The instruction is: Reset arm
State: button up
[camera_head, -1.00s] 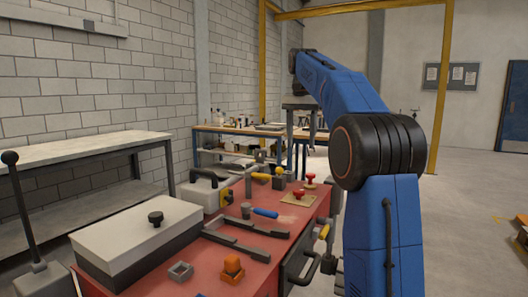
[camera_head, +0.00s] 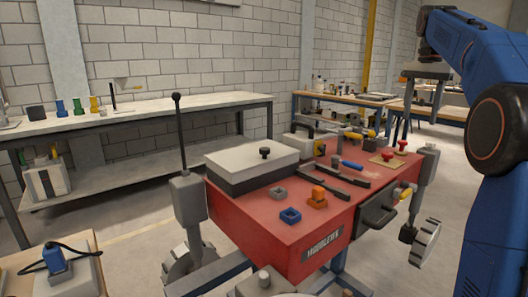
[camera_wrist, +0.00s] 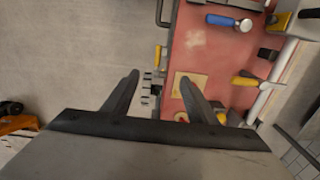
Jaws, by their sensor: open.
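My gripper (camera_head: 420,122) hangs at the upper right in the head view, at the end of my blue arm. In the wrist view my gripper (camera_wrist: 157,95) shows two dark fingers spread apart with nothing held between them. Below it is the red table (camera_wrist: 205,55), with its edge running between the fingers. In the head view the red table (camera_head: 262,222) stands at centre right.
A white-lidded box (camera_head: 250,160), an orange block (camera_head: 317,197), a blue square piece (camera_head: 290,215) and a blue-handled tool (camera_head: 350,165) lie on the red table. A grey lever (camera_head: 187,190) rises at its left. A long workbench (camera_head: 140,108) stands along the wall.

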jog(key=s+a+f+n+t, duration=0.1)
jog(key=s+a+f+n, duration=0.1)
jog(key=s+a+f, duration=0.35)
jog(key=s+a+f+n+t, duration=0.1)
jog(key=s+a+f+n, duration=0.15)
jog(key=s, duration=0.55)
jog(key=s+a+f+n+t, duration=0.1)
jog(key=s+a+f, duration=0.2)
jog(key=s+a, duration=0.25)
jog(key=s+a+f+n+t, duration=0.1)
jog(key=s+a+f+n, duration=0.1)
jog(key=s+f, duration=0.7)
jog(key=s+a+f+n, duration=0.2)
jog(key=s+f+n, duration=0.1)
jog(key=s+f, duration=0.7)
notch_tip(320, 180, down, 3)
jog(key=shift+a+r+t, duration=0.1)
jog(key=shift+a+t, duration=0.3)
